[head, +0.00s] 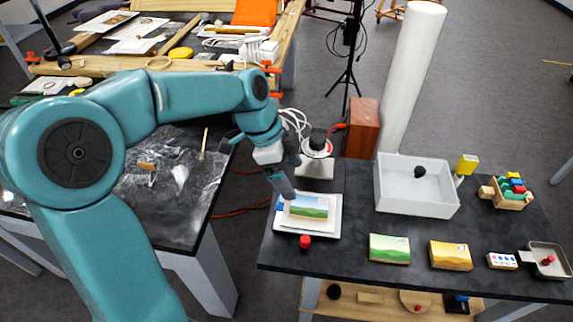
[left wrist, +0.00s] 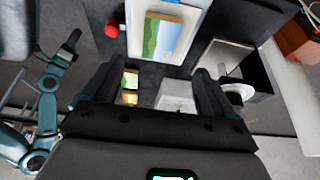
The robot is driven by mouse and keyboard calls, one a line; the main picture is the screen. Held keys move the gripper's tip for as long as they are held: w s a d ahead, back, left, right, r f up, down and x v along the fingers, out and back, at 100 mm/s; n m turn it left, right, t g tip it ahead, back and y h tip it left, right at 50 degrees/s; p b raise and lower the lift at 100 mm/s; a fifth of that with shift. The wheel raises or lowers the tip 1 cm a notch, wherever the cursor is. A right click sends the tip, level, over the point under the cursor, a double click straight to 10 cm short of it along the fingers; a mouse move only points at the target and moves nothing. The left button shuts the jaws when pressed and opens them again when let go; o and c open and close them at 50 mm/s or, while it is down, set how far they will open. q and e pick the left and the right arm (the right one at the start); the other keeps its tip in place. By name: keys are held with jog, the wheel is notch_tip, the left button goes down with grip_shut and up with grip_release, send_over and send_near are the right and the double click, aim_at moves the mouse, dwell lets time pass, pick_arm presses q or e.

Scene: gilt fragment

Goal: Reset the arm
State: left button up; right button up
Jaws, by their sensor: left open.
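My left arm, teal with dark joints, reaches in from the left in the head view. Its gripper (head: 287,180) is over the white tray (head: 283,226), close to the small landscape picture (head: 310,207). Whether it touches the picture is unclear. In the left wrist view the left gripper (left wrist: 155,88) has its dark jaws apart, with nothing seen clamped between them. The picture (left wrist: 155,40) shows beyond the jaws. Another teal arm with a dark end (left wrist: 70,45), apparently my right one, shows at the left of the wrist view; its jaws are too small to read.
The dark table holds a red-capped item (head: 305,242), green card (head: 389,249), yellow card (head: 451,256), white bin (head: 416,186) and a block crate (head: 508,193). A white column (head: 411,75) and tripod (head: 348,75) stand behind. A cluttered bench is at back left.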

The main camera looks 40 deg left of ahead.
pick_arm(q)
jog(key=shift+v, duration=1.15)
